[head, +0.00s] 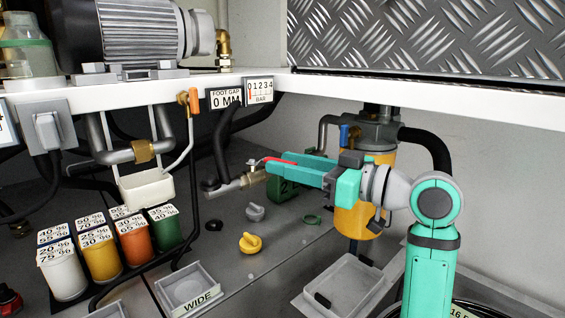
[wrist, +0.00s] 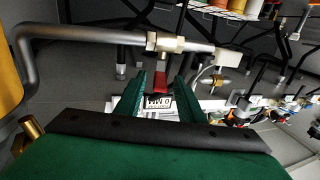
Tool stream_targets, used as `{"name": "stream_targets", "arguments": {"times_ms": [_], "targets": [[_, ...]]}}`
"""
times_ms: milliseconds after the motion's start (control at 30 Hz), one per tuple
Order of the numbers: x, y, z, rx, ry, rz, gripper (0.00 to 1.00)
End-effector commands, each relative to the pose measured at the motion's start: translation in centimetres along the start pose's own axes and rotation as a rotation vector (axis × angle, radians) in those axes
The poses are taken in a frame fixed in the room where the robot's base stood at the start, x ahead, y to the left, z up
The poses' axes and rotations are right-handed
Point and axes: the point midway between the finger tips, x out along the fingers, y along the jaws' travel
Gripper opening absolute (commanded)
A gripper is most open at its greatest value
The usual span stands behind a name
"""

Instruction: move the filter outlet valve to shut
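The valve (head: 256,175) is a brass body with a red lever (head: 267,160) at the end of a pipe and hose left of my gripper. In the wrist view, the brass body (wrist: 165,43) sits on a grey pipe (wrist: 90,34) that bends down by an orange surface at the left. The red lever (wrist: 160,80) points from the valve toward me, seemingly across the pipe. My gripper (head: 275,158) also shows in the wrist view (wrist: 160,82). Its two green fingers are apart on either side of the lever, with visible gaps. Part of the lever is hidden by the fingers in the head view.
The orange filter (head: 362,205) stands behind my arm, with a blue-handled valve (head: 344,135) near its top. A white shelf edge (head: 420,100) runs above. Yellow (head: 250,243) and grey (head: 255,212) knobs lie on the floor, beside trays (head: 190,285) and colored canisters (head: 100,250).

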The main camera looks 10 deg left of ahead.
Motion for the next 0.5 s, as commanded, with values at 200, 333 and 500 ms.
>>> {"name": "stream_targets", "arguments": {"times_ms": [200,333,500], "targets": [[1.5,0.1,-0.1,0.0,0.001,0.002,0.35],[1.7,0.1,0.0,0.0,0.001,0.003,0.35],[1.7,0.1,0.0,0.0,0.001,0.002,0.35]]}}
